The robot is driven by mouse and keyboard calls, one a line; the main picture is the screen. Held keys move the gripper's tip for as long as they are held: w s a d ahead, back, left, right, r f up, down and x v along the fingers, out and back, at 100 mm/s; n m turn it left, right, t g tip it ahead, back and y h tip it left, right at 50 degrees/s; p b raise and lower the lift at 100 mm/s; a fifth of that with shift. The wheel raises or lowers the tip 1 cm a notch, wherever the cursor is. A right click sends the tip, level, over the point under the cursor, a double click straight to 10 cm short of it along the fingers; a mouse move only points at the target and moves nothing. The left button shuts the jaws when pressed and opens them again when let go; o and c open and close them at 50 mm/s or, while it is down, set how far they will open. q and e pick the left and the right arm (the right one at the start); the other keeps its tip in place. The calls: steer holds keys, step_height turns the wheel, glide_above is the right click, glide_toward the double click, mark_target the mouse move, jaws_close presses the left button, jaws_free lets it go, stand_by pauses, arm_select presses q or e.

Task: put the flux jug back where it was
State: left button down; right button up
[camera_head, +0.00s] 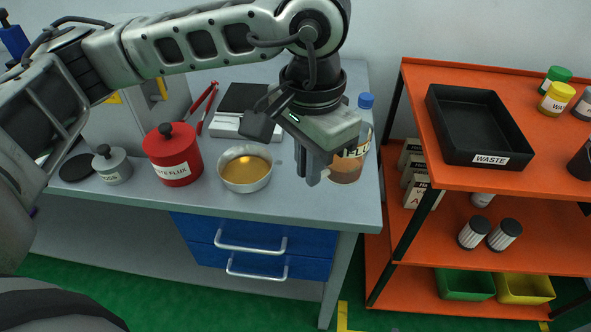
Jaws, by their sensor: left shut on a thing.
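The flux jug (345,170) is a clear vessel with amber-brown liquid and a partly hidden label. It is at the right front corner of the grey bench. My left gripper (313,172) points down at the jug's left side and is shut on it. The gripper's body covers the jug's upper part, and the exact grip is hidden. The jug looks upright. I cannot tell whether its base touches the bench. My right gripper is out of view.
A metal bowl of amber liquid (245,172), a red flux pot (173,158) and a grey lidded pot (112,166) stand left on the bench (300,205). A blue cap (366,101) shows behind my gripper. An orange shelf cart (415,85) with a black waste tray (437,98) stands right.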

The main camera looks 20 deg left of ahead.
arm_select(q)
steer(key=w+a+f, duration=0.1)
steer(key=f, duration=0.2)
steer(key=w+a+f+p, duration=0.1)
steer(key=w+a+f, duration=0.1)
steer(key=f, duration=0.1)
steer(key=w+a+f+p, duration=0.1)
steer(key=f, duration=0.2)
steer(key=shift+w+a, duration=0.35)
steer(key=shift+f, duration=0.5)
steer(key=c, duration=1.5)
jaws_free()
